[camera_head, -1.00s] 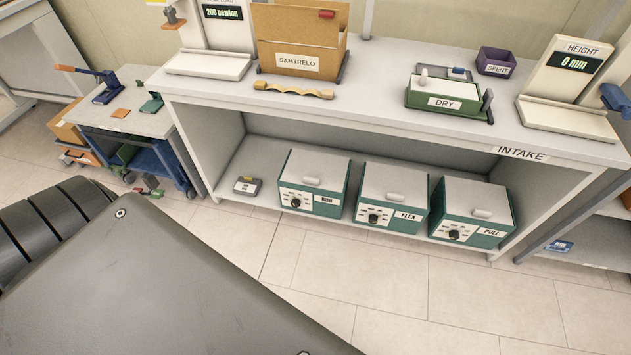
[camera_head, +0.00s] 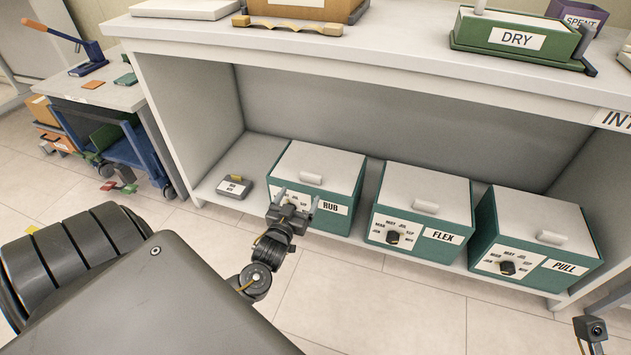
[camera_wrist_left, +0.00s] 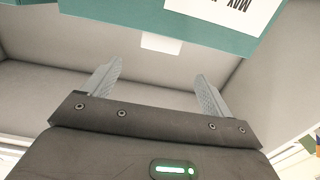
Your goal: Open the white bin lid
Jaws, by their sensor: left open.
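Three teal bins with white lids and white bar handles stand on the lower shelf: the RUB bin (camera_head: 336,213), the FLEX bin (camera_head: 377,240) and the PULL bin (camera_head: 540,285). The RUB lid (camera_head: 335,175), FLEX lid (camera_head: 400,188) and PULL lid (camera_head: 515,218) are all shut. My left gripper (camera_head: 298,200) is open and empty at the front of the RUB bin, overlapping its dial panel; contact is unclear. The left wrist view shows its spread fingers (camera_wrist_left: 158,72) below a teal face (camera_wrist_left: 100,30) with a white label. At lower right, part of my right arm shows; its fingers are unclear.
A small grey box (camera_head: 234,187) lies left of the RUB bin. The bench top (camera_head: 390,45) overhangs the shelf and carries a green DRY tray (camera_head: 520,48) and a purple SPENT box (camera_head: 578,17). The floor (camera_head: 370,310) in front is clear.

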